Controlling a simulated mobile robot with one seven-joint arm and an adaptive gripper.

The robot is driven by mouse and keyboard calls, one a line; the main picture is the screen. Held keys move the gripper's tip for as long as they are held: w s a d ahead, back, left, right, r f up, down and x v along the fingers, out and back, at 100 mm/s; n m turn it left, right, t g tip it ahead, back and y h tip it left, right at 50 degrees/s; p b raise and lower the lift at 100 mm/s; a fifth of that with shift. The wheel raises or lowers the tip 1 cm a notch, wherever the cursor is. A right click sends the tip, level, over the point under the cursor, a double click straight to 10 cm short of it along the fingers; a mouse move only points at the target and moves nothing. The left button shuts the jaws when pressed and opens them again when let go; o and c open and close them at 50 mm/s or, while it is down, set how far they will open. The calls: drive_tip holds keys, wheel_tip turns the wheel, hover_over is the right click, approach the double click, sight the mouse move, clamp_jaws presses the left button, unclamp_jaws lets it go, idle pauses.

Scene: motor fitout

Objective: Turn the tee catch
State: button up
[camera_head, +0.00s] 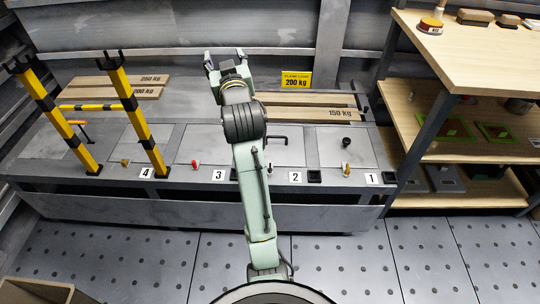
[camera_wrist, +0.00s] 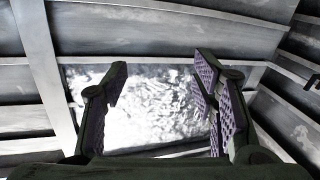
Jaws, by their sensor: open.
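My gripper (camera_head: 224,57) is raised above the back of the grey bench, its fingers apart and empty. In the wrist view my gripper (camera_wrist: 160,85) is open, with a bright, shiny panel (camera_wrist: 155,105) of the back wall between its fingers. A small orange T-shaped handle (camera_head: 77,123) stands on the bench at the far left, behind the striped posts; it may be the tee catch, but I cannot tell for sure. It is well to the left of my gripper and apart from it. My arm hides part of the bench middle.
Yellow-black striped posts (camera_head: 136,118) stand at the left. The bench holds a black bar handle (camera_head: 276,137), a black knob (camera_head: 346,140) and a red knob (camera_head: 195,163). Wooden planks (camera_head: 310,113) lie behind. A wooden shelf (camera_head: 475,52) stands at the right.

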drive_tip(key=w+d+f+n+g, duration=0.1)
drive_tip(key=w+d+f+g, duration=0.15)
drive_tip(key=f, duration=0.35)
drive_tip(key=n+g+h, duration=0.5)
drive_tip(key=n+g, duration=0.7)
drive_tip(key=g, duration=0.3)
hover_over(270, 167)
wheel_tip(270, 167, down, 23)
wheel_tip(270, 167, down, 10)
drive_tip(key=shift+w+f+p, duration=0.15)
drive_tip(key=shift+f+p, duration=0.05)
drive_tip(key=shift+p, duration=0.15)
drive_tip(key=shift+c, duration=0.3)
drive_tip(key=c, duration=1.1)
